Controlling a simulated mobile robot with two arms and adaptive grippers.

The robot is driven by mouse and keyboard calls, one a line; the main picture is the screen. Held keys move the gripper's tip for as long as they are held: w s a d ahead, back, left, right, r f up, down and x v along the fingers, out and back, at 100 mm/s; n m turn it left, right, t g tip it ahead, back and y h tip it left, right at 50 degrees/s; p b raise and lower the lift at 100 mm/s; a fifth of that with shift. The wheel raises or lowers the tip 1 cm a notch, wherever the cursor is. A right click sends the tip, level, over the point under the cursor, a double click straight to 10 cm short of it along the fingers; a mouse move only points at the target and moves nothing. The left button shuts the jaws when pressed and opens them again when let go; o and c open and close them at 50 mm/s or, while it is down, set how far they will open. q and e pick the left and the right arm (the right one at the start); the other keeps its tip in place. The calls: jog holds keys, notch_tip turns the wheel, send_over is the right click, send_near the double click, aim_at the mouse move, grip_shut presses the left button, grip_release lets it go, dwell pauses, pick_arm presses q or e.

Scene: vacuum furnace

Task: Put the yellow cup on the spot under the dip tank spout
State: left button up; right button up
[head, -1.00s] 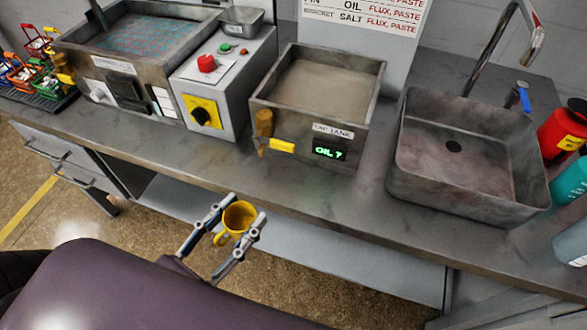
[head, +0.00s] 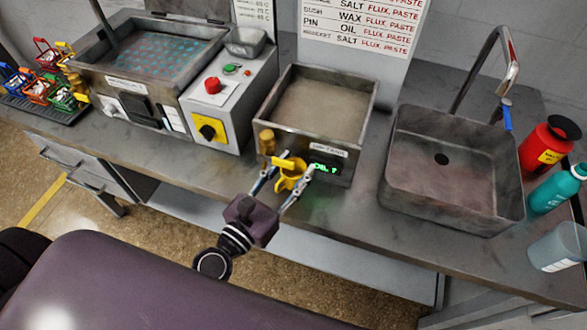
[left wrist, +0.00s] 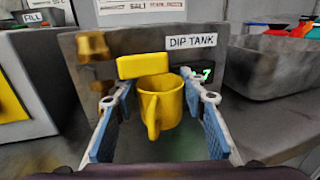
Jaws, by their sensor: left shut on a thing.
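The yellow cup (head: 290,179) is between the fingers of my left gripper (head: 286,176), which is shut on it. The cup looks upright, its handle toward me in the left wrist view (left wrist: 162,108). It is in front of the dip tank (head: 352,172), right of the brass spout (head: 267,142) and close to the yellow lever (left wrist: 143,66). The brass spout also shows at left in the left wrist view (left wrist: 94,46). I cannot tell whether the cup touches the counter. No marked spot under the spout is discernible. My right gripper is out of view.
A control box (head: 214,135) with a yellow switch stands left of the tank. A sink (head: 450,208) is to the right, with a red bottle (head: 548,146) and a teal bottle (head: 553,190) beyond. The counter (head: 175,160) is clear along its front strip.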

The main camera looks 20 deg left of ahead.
aim_at(287, 187)
pick_arm(q)
jog(key=shift+w+f+b, duration=0.1)
jog(key=shift+f+b, duration=1.1)
jog(key=shift+f, duration=0.6)
jog(key=shift+f, duration=0.1)
jog(key=o, duration=1.3)
jog(key=shift+c, duration=0.2)
